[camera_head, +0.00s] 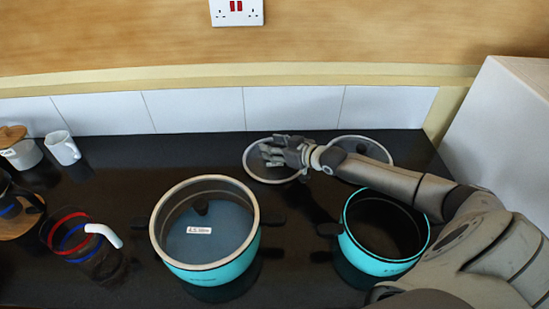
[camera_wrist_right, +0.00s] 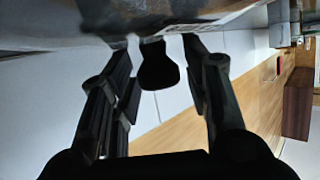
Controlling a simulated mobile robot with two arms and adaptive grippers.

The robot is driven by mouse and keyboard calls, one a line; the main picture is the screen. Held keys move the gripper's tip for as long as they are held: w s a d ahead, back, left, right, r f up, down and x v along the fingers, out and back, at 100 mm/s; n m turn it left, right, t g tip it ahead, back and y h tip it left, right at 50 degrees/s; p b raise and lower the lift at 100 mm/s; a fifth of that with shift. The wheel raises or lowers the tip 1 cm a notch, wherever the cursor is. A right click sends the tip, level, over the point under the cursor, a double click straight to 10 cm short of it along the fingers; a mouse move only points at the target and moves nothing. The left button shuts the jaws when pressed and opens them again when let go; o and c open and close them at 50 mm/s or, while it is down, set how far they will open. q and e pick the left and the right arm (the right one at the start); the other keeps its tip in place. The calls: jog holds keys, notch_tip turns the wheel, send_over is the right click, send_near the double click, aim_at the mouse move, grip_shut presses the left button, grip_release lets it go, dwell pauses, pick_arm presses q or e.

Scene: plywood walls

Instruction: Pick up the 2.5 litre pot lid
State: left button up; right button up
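Two clear glass lids with pale rims lie at the back of the dark counter, a left one (camera_head: 249,169) and a right one (camera_head: 388,151). I cannot read a size on either. My right gripper (camera_head: 270,151) is over the left lid, with its arm crossing the right lid. In the right wrist view the fingers (camera_wrist_right: 158,85) stand apart on both sides of a black knob (camera_wrist_right: 158,68), with gaps visible. The knob hangs from a grey, glassy surface at the top of that view. My left gripper is not in view.
A teal pot (camera_head: 208,268) carries a glass lid marked about 4.5 litre. An open teal pot (camera_head: 385,262) stands right, close to my arm. A white mug (camera_head: 63,148), a lidded jar (camera_head: 22,152) and a glass jug with coloured rings (camera_head: 70,240) stand left.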

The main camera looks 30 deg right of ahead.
grip_shut()
